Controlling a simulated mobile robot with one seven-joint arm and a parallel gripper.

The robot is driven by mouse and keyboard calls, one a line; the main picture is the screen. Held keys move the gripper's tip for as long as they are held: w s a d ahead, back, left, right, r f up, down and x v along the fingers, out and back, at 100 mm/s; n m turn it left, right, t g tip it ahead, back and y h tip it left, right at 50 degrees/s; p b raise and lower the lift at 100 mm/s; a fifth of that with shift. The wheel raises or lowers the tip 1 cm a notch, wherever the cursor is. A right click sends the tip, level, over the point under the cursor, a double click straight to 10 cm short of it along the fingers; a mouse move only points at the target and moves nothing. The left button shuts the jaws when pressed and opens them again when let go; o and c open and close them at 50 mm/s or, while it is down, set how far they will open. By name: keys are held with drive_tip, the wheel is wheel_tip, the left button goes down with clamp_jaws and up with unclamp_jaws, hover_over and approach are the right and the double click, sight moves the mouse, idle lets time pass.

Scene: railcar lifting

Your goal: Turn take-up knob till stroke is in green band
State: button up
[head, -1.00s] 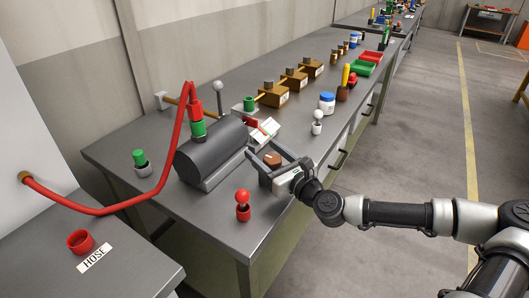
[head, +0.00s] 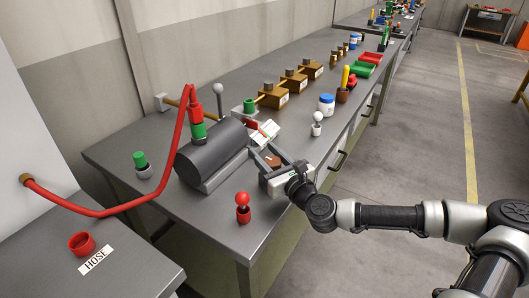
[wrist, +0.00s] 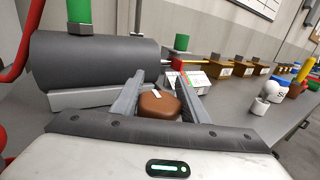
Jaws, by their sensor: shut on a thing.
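The take-up knob (wrist: 158,105) is a brown, many-sided knob with a white mark on top. It sits between the fingers of my gripper (wrist: 162,84) in the wrist view. My gripper (head: 263,150) is shut on the knob, which is mostly hidden by the fingers in the head view. The plate also shows in the wrist view (wrist: 196,82). Its band and pointer reading are too small to tell.
A dark grey cylinder (head: 212,147) lies left of the knob, with a red hose (head: 150,193) running to it. A red ball-topped peg (head: 243,200) stands in front. A white ball-topped post (head: 317,118) stands to the right. Bare bench lies between them.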

drive_tip(key=m+h, duration=0.1)
drive_tip(key=m+t+h+p, duration=0.1)
drive_tip(key=h, duration=0.1)
drive_tip(key=m+h, duration=0.1)
drive_tip(key=h, duration=0.1)
drive_tip(key=shift+w+d+m+t+p, duration=0.15)
drive_tip(key=shift+d+m+t+p, duration=0.2)
drive_tip(key=shift+d+m+t, duration=0.05)
drive_tip(key=shift+d+m+h+p, duration=0.3)
drive_tip(key=shift+m+h, duration=0.4)
drive_tip(key=shift+h, duration=0.55)
drive_tip(key=shift+d+m+h+p, duration=0.25)
drive_tip(key=shift+m+h, duration=0.45)
drive_tip(key=shift+h, duration=0.55)
drive_tip(key=shift+d+h, duration=0.15)
drive_tip(key=shift+h, duration=0.15)
drive_tip(key=o, duration=1)
drive_tip(key=shift+w, duration=0.1)
wheel_tip(320, 180, up, 10)
drive_tip(key=shift+p, duration=0.95)
drive_tip(key=shift+o, duration=0.3)
